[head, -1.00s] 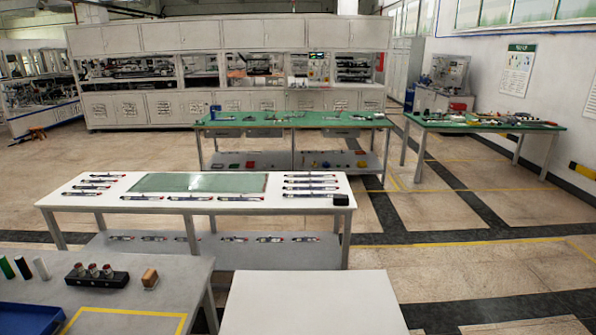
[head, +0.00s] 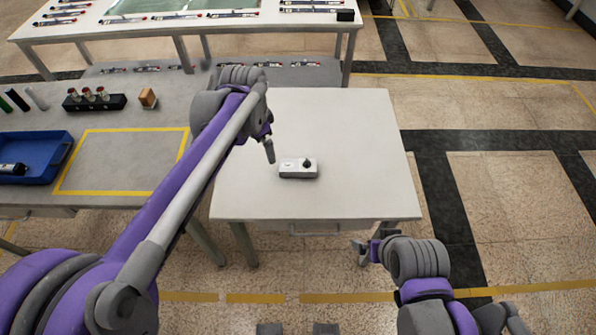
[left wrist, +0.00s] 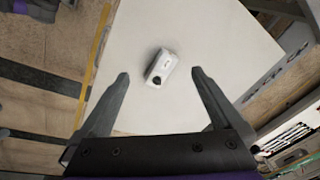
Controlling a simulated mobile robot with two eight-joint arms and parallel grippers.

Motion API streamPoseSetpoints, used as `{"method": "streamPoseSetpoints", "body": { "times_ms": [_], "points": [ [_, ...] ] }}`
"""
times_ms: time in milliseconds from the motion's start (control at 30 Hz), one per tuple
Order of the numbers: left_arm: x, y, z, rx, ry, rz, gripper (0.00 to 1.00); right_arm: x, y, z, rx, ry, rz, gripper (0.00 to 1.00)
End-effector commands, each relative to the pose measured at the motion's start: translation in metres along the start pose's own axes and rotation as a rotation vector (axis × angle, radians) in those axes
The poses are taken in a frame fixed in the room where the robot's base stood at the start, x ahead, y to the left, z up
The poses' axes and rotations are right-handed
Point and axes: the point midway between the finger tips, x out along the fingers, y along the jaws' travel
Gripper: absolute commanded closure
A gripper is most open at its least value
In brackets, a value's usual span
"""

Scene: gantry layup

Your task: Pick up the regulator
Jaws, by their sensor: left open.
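My left gripper (head: 269,148) is just left of and above the regulator in the head view, pointing down. In the left wrist view the left gripper (left wrist: 160,76) is open and empty, its two fingers wide apart. My right gripper (head: 365,251) hangs off the table's front edge at the right; its jaws are too small to judge.
The white table (head: 345,125) is otherwise bare. To its left, a grey table holds a blue bin (head: 60,160), a black block with several pieces (head: 94,101) and a brown block (head: 147,97). A long table (head: 345,38) stands behind. Floor is clear to the right.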

Motion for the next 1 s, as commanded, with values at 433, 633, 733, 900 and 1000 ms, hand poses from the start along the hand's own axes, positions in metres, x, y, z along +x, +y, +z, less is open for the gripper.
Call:
{"method": "streamPoseSetpoints", "body": {
  "times_ms": [433,633,733,900,1000],
  "points": [
    [0.13,-0.013,-0.104,0.549,-0.081,0.158,0.0,0.028,0.0,0.025,0.0,-0.018,0.0,0.0],
    [0.151,-0.01,-0.111,0.605,-0.086,0.174,0.0,0.03,0.0,0.026,0.0,-0.019,0.0,0.0],
    [0.167,-0.008,-0.108,0.605,-0.086,0.174,0.0,0.03,0.0,0.027,0.0,-0.019,0.0,0.0],
    [0.19,-0.005,-0.105,0.603,-0.086,0.174,0.0,0.031,0.0,0.027,0.0,-0.02,0.0,0.0],
    [0.196,-0.004,-0.104,0.603,-0.085,0.173,0.0,0.031,0.0,0.027,0.0,-0.02,0.0,0.0]
  ]
}}
